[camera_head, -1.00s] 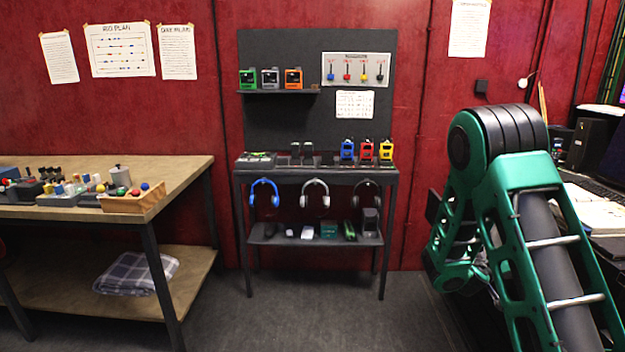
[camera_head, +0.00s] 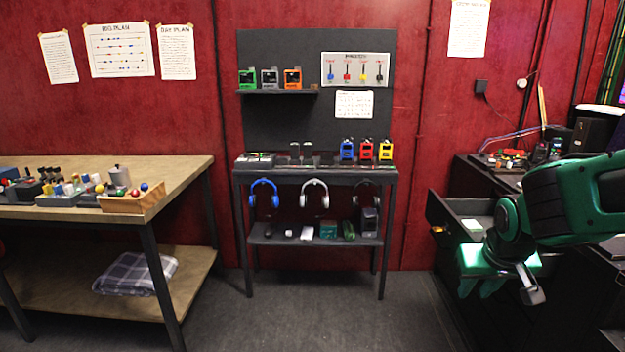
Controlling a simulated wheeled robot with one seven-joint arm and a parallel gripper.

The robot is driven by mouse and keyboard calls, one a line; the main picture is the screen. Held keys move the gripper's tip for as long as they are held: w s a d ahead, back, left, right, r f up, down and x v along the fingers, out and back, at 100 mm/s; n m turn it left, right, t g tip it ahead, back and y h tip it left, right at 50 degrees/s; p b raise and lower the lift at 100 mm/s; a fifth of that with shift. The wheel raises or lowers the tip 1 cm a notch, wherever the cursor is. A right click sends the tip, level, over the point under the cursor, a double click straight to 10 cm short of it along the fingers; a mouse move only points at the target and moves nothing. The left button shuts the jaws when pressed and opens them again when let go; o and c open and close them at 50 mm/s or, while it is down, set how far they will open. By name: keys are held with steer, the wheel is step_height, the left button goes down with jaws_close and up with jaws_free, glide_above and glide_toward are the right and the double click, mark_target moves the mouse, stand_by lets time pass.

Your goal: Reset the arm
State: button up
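My green and black arm shows at the right of the head view, reaching in from the right edge and bent down at the wrist. My gripper (camera_head: 498,284) hangs at its end, low in front of the dark desk on the right. Short green parts and a grey tip point downward there. I see nothing clearly held, but the fingers overlap and I cannot tell whether they are open or shut.
A dark drawer (camera_head: 440,215) stands out from the right desk, beside my wrist. A black rack (camera_head: 391,176) with radios and headphones stands at the centre. A wooden workbench (camera_head: 190,168) is at left. The floor (camera_head: 320,310) between is clear.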

steer(key=s+a+r+n+y, duration=0.2)
steer(key=s+a+r, duration=0.1)
steer(key=s+a, duration=0.3)
steer(key=s+d+f+m+g, duration=0.1)
steer(key=s+d+m+g, duration=0.1)
steer(key=s+d, duration=0.4)
steer(key=s+d+f+m+g, duration=0.1)
steer(key=s+d+m+g, duration=0.2)
steer(key=s+d, duration=0.3)
steer(key=s+m, duration=0.1)
steer(key=s, duration=0.4)
steer(key=shift+d+f+m, duration=0.3)
steer(key=shift+m, duration=0.1)
steer(key=shift+w+f, duration=0.25)
steer(key=shift+w, duration=0.3)
